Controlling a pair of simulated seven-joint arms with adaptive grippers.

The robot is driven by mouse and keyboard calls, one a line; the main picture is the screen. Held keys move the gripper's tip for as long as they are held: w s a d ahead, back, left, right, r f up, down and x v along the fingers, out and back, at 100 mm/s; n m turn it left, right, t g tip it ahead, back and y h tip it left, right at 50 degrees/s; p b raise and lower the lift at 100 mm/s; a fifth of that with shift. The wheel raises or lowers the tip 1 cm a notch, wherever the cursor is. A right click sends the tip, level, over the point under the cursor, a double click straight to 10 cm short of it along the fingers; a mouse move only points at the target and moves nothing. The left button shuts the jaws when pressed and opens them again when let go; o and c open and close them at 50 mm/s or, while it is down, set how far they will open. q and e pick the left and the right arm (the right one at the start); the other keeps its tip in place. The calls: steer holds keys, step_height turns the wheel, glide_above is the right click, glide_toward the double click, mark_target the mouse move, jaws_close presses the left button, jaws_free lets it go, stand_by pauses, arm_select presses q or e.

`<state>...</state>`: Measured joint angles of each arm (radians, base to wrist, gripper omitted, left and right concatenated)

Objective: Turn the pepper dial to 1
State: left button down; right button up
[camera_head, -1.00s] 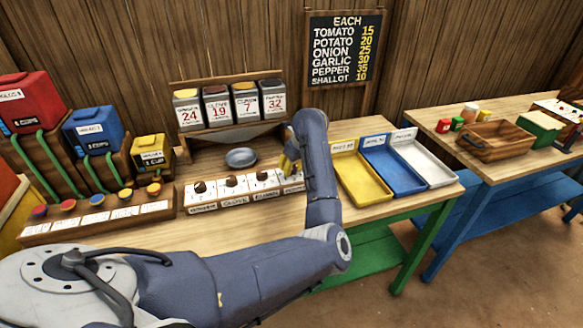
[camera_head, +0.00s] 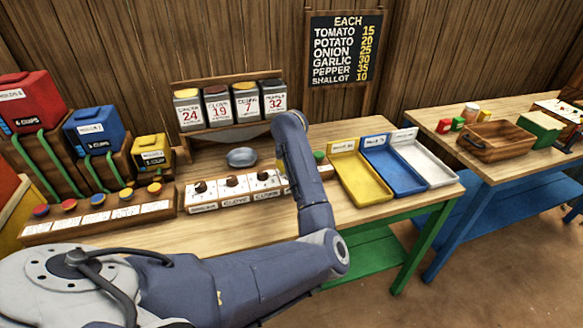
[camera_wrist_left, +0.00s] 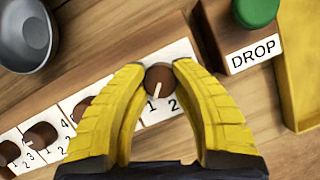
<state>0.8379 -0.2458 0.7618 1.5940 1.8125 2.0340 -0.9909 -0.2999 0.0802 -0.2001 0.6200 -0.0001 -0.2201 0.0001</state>
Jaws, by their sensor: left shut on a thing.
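My left gripper (camera_wrist_left: 160,72) is shut on the brown knob of the rightmost dial, taken as the pepper dial (camera_wrist_left: 158,80), in the left wrist view. The knob sits between the two yellow fingertips. Its white pointer mark slants down and left, toward the printed 1; a 2 is printed to the right. In the head view my arm hides this dial and most of the gripper. Three more dials, including one labelled clove (camera_head: 232,182), stand in a row to its left. My right gripper is not in view.
A green button on a block marked DROP (camera_wrist_left: 250,40) stands just right of the dial. A grey bowl (camera_head: 241,157) lies behind the row. A yellow tray (camera_head: 360,180) is to the right.

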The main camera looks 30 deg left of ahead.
arm_select(q)
steer(key=shift+a+r+m, duration=0.2)
steer(key=shift+a+m, duration=0.05)
steer(key=shift+m, duration=0.05)
steer(key=c, duration=1.5)
jaws_free()
steer(key=shift+c, duration=0.2)
steer(key=o, duration=0.6)
steer(key=shift+w+d+f, duration=0.1)
steer(key=shift+d+f, duration=0.05)
steer(key=shift+f, duration=0.05)
steer(key=v, duration=1.2)
